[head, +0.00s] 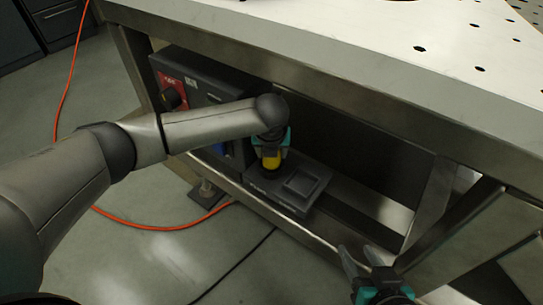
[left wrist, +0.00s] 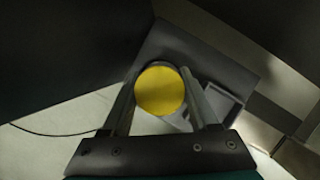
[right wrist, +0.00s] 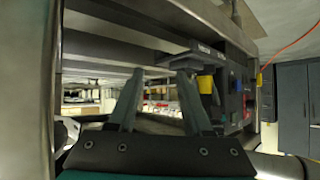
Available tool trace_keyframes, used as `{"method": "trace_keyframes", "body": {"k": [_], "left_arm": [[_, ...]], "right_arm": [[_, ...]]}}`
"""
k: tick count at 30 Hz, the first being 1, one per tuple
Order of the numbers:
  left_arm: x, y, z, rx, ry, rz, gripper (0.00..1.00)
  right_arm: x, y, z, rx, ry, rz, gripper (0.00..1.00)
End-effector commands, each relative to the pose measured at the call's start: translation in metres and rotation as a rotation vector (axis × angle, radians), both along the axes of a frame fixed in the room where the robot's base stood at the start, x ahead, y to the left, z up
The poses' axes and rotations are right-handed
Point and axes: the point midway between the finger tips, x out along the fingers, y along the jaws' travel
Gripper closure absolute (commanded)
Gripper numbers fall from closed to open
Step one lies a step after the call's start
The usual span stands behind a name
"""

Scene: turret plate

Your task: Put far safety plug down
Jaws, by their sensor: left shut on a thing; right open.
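The yellow safety plug (head: 272,161) is in the jaws of my left gripper (head: 271,146), above or at the dark holder (head: 268,187) under the bench. I cannot tell whether the plug touches the holder. In the left wrist view the plug shows as a round yellow top (left wrist: 160,90) between the two fingers, with the dark holder (left wrist: 208,68) behind it. In the right wrist view the yellow plug (right wrist: 206,84) is beside the dark box. My right gripper (head: 360,258) is open and empty, low at the front right of the bench.
A dark control box (head: 205,95) with a red panel (head: 174,87) is left of the holder. The metal bench top (head: 340,30) overhangs them. Bench rails and a leg stand near my right gripper. An orange cable (head: 150,226) lies on the floor.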

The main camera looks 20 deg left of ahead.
Motion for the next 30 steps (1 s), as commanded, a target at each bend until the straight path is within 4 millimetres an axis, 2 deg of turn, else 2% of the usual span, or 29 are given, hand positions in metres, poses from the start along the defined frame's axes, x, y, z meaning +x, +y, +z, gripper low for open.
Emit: {"method": "trace_keyframes", "body": {"k": [6, 20, 21, 28, 30], "left_arm": [[0.0005, 0.0006, -0.0067, 0.001, -0.003, 0.001, 1.0], [0.0002, 0.0007, -0.0097, 0.001, -0.003, 0.001, 1.0], [0.0001, 0.0007, -0.0097, 0.001, -0.002, 0.001, 0.35], [0.0, 0.0006, -0.0098, 0.001, -0.002, 0.0, 0.1], [0.0001, 0.0006, -0.0097, 0.001, -0.002, 0.0, 0.1]], "right_arm": [[0.0031, 0.0104, 0.002, 0.046, -0.083, 0.008, 0.5], [0.0032, 0.0108, 0.0035, 0.049, -0.087, 0.008, 0.5], [0.0033, 0.0107, 0.0033, 0.049, -0.087, 0.008, 0.5], [0.0033, 0.0105, 0.0032, 0.049, -0.087, 0.008, 0.5], [0.0033, 0.0105, 0.0032, 0.049, -0.087, 0.008, 0.5]]}}
